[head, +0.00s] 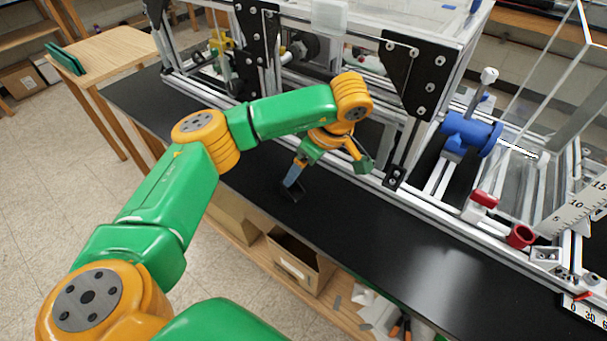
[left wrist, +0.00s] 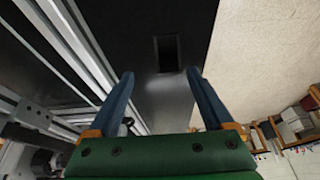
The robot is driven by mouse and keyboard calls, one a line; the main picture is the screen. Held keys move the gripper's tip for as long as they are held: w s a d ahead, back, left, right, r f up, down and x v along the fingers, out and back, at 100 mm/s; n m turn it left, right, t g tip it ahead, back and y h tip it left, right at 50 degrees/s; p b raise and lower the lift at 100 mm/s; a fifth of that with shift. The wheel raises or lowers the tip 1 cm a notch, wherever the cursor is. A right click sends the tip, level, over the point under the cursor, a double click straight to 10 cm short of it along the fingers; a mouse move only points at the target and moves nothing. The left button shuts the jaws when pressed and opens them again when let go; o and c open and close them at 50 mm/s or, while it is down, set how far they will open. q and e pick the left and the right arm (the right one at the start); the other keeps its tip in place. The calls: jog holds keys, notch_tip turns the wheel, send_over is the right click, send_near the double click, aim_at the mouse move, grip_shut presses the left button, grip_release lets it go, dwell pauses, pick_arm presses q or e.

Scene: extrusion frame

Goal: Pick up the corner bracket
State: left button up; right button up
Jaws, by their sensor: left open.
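The corner bracket (head: 291,194) looks like a small black piece on the black bench top, near its front edge. In the left wrist view a dark rectangular shape (left wrist: 166,53) lies on the bench just beyond the fingertips, slightly right of centre. Its details are hard to make out against the black surface. My left gripper (head: 294,176) reaches down over the bench, with a blue finger close to the bracket. In the left wrist view the gripper's blue fingers (left wrist: 160,74) are spread apart with nothing between them. My right gripper is not seen.
An aluminium extrusion frame (head: 440,210) with black bolted plates (head: 413,76) stands behind the bracket. A blue clamp-like part (head: 470,134) sits on it at the right. The black bench top (head: 400,250) is clear to the right. An open box (head: 300,264) is on the shelf below.

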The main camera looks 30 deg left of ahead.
aim_at(293, 187)
pick_arm(q)
jog(key=shift+s+a+f+p, duration=0.3)
jog(key=shift+s+f, duration=0.2)
jog(key=shift+s, duration=0.05)
jog(key=shift+s+a+f+p, duration=0.25)
jog(key=shift+s+a+f, duration=0.05)
jog(key=shift+s+f, duration=0.2)
jog(key=x, duration=0.2)
jog(key=shift+w+a+f, duration=0.15)
jog(key=shift+f, duration=0.15)
jog(key=shift+w+f, duration=0.3)
jog(key=shift+w, duration=0.1)
jog(key=shift+s+r, duration=0.15)
jog(key=shift+s, duration=0.1)
jog(key=c, duration=1.3)
jog(key=shift+w, duration=0.1)
grip_shut()
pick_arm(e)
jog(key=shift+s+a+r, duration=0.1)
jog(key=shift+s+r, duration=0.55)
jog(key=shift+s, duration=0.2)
